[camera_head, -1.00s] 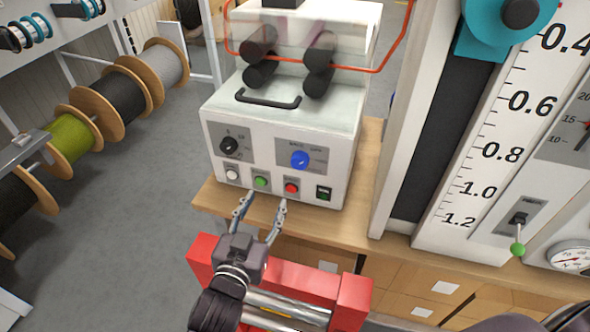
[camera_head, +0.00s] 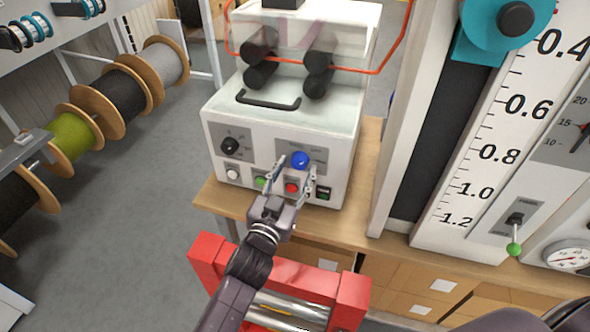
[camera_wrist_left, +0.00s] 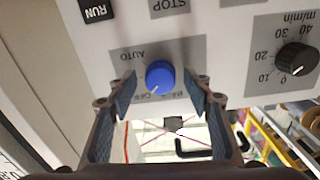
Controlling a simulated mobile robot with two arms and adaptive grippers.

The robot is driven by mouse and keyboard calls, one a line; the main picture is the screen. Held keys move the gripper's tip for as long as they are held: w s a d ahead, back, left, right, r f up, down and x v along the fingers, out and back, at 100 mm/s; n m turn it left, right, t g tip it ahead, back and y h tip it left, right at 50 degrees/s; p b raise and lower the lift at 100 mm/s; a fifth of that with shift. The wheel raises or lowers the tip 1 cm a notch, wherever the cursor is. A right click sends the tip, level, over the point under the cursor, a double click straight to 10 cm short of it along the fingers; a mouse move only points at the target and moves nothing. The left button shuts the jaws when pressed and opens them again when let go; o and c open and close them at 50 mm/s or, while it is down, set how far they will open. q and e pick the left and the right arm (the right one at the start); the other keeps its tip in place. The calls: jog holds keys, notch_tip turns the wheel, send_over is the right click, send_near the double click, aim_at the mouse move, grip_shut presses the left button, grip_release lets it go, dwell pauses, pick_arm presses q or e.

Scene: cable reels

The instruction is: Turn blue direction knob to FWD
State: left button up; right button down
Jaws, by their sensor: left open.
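The blue direction knob (camera_head: 300,160) is on the grey label plate at the right of the white machine's front panel. In the left wrist view, the blue knob (camera_wrist_left: 159,77) sits between the fingers, with a small white mark at its lower edge. My left gripper (camera_head: 296,166) is open, with one finger on each side of the knob and a gap on both sides. In the left wrist view the open gripper (camera_wrist_left: 160,92) appears upside down to the panel, whose lettering is inverted. The right gripper is not in view.
A black speed knob (camera_head: 230,146) is left on the panel. White, green and red (camera_head: 292,188) buttons and a RUN switch (camera_head: 323,193) lie below. A red frame (camera_head: 345,290) stands below the arm. Cable reels (camera_head: 120,95) stand at left.

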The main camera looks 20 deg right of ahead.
pick_arm(q)
jog(key=c, duration=1.1)
jog(key=shift+c, duration=0.2)
jog(key=shift+m, duration=0.3)
jog(key=m+p, duration=0.1)
jog(key=m, duration=0.2)
jog(key=shift+r, duration=0.1)
jog(key=m+p, duration=0.1)
jog(key=m, duration=0.4)
jog(key=shift+a, duration=0.15)
jog(key=o, duration=1.1)
